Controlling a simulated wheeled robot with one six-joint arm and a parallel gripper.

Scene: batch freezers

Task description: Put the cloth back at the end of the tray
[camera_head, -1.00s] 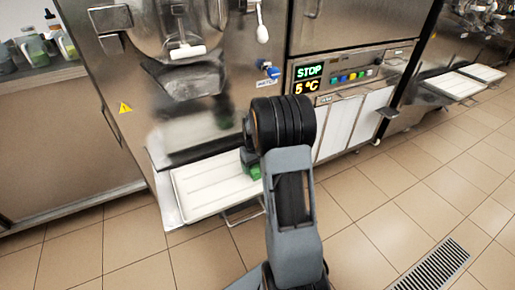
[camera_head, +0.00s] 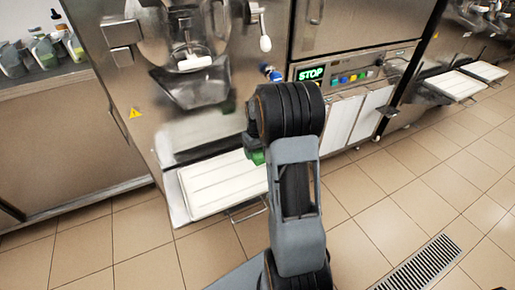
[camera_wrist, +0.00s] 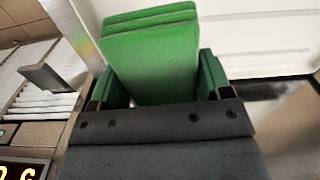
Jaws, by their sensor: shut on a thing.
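The cloth (camera_wrist: 150,60) is a green folded stack in the wrist view. My gripper (camera_wrist: 160,85) is shut on it, with one dark green finger on each side. In the head view a small green patch (camera_head: 257,157) shows at the gripper, beside my arm; most of the gripper is hidden. The white tray (camera_head: 215,190) juts out under the machine's spout, and the green patch is near its right end. The tray's pale surface (camera_wrist: 262,38) also shows in the wrist view. I cannot tell whether the cloth touches the tray.
The steel machine (camera_head: 150,135) stands close behind the tray. A control panel (camera_head: 350,70) reading STOP is to the right of my arm. Tiled floor (camera_head: 130,240) is open in front, with a drain grate (camera_head: 425,265) at the right.

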